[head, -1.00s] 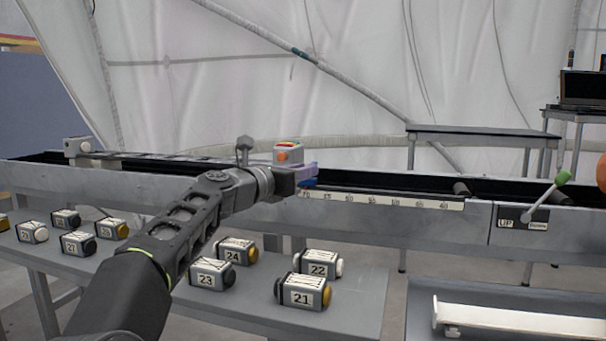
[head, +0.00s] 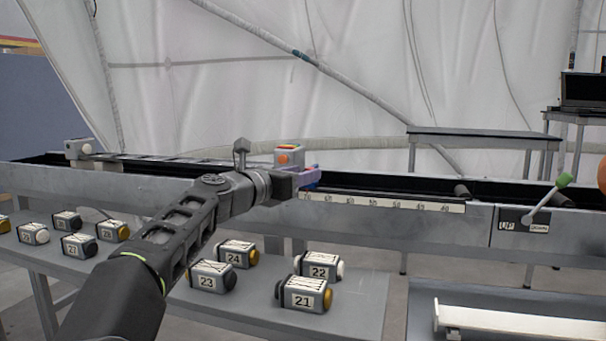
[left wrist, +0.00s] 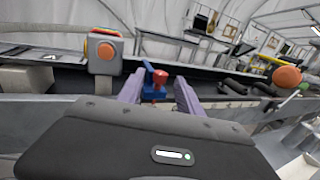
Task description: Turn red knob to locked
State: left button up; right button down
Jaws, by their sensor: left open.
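The red knob (left wrist: 160,78) sits on a blue base (left wrist: 154,92) in the left wrist view. It lies between the two purple fingers of my left gripper (left wrist: 160,92), which is open. The fingers stand on either side of the knob, and I cannot tell whether they touch it. In the head view my left gripper (head: 308,177) is at the front wall of the long grey trough, and the knob is hidden there behind it. My right gripper is not in view.
A grey box with an orange button (head: 288,156) stands just behind my gripper. A numbered scale strip (head: 385,202) runs to the right along the trough (head: 400,225). A green-tipped lever (head: 563,181) is farther right. Several numbered blocks (head: 304,294) stand on the lower table.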

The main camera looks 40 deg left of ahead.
pick_arm(q)
jog(key=s, duration=0.7)
jog(key=shift+p, duration=0.4)
jog(key=shift+r, duration=0.1)
